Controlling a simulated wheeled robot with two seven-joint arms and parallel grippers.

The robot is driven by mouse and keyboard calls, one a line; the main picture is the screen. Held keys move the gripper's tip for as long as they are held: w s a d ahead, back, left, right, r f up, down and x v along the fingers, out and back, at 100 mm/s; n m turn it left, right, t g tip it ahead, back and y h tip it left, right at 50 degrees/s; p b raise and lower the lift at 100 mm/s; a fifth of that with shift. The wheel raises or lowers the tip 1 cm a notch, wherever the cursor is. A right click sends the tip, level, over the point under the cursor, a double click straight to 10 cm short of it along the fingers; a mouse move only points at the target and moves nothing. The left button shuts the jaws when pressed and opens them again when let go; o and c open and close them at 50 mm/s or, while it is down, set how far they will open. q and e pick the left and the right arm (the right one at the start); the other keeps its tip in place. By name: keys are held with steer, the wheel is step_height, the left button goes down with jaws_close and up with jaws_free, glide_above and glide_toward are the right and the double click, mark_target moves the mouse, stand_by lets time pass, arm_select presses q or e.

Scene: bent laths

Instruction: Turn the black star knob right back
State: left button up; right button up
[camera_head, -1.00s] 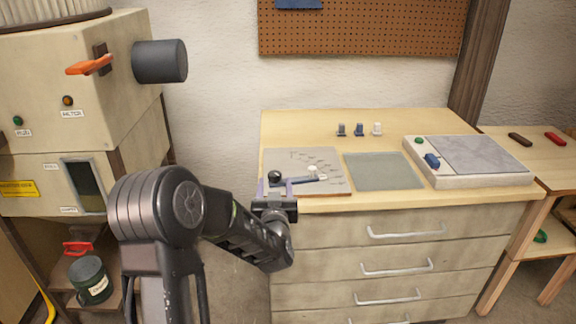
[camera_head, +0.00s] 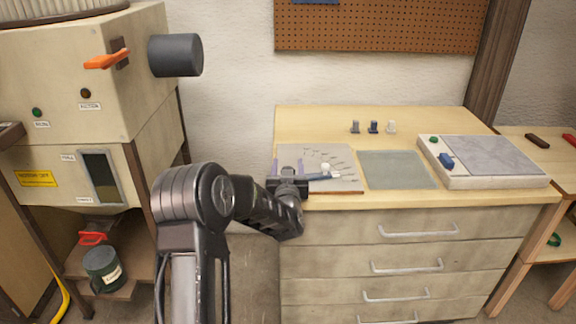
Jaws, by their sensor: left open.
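My left gripper (camera_head: 288,172) is open, its two purple-grey fingers reaching over the left part of a grey board (camera_head: 345,184) on the bench top. A small dark shape between the fingers may be the black star knob; the gripper mostly hides it, and I cannot tell whether the fingers touch it. A blue-handled lever (camera_head: 318,176) with a white round knob (camera_head: 326,167) lies just right of the gripper on the same board. My right gripper is not in view.
A grey-green mat (camera_head: 397,169) and a pale box with a grey top (camera_head: 490,160) lie to the right. Several small clamps (camera_head: 373,127) stand behind. A cream machine (camera_head: 75,85) with an orange lever (camera_head: 107,60) and grey cylinder (camera_head: 176,55) stands left.

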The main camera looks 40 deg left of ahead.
arm_select(q)
steer(key=shift+c, duration=0.4)
jaws_close()
